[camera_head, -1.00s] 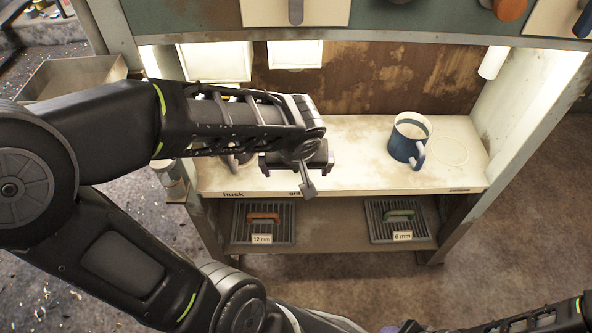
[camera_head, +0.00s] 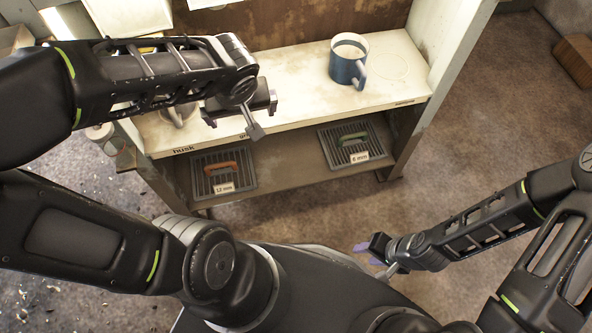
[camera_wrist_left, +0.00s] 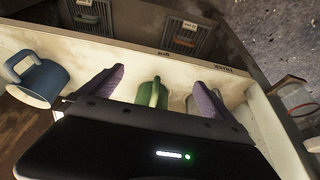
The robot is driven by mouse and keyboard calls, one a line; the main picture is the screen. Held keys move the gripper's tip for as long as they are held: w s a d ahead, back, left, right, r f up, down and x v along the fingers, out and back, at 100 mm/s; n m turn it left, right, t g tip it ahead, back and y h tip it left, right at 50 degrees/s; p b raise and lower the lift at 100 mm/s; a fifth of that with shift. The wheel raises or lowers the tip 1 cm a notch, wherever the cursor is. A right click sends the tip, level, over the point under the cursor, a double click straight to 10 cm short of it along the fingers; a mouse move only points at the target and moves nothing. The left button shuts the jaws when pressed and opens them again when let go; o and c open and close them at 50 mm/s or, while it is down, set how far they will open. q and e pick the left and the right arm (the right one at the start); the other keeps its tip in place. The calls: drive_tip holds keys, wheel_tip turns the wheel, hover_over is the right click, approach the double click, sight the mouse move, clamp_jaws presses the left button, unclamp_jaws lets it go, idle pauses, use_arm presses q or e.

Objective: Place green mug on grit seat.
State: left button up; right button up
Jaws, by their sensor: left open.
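In the head view my left gripper (camera_head: 240,105) hangs over the shelf and hides the green mug and most of the grit label. Any grit seat marking under the mug is hidden. My right gripper (camera_head: 370,252) is away from the shelf at lower right; its finger gap cannot be made out.
A grey mug (camera_wrist_left: 190,104) stands close by the green one, near the husk label (camera_wrist_left: 223,70). Trays with red (camera_head: 222,168) and green (camera_head: 353,137) handles lie below.

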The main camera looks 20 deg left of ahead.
use_arm(q)
drive_tip(key=s+d+f+m+g+h, duration=0.2)
drive_tip(key=d+f+m+h, duration=0.3)
drive_tip(key=d+f, duration=1.25)
drive_tip(key=s+d+f+h, duration=0.1)
drive_tip(key=s+d+f, duration=0.1)
drive_tip(key=f, duration=0.4)
drive_tip(key=s+d+f, duration=0.1)
drive_tip(key=s+f, duration=0.3)
drive_tip(key=f, duration=0.3)
drive_tip(key=shift+s+d+f+m+g+h, duration=0.2)
drive_tip(key=shift+d+m+g+h, duration=0.1)
drive_tip(key=shift+d+g+h, duration=0.1)
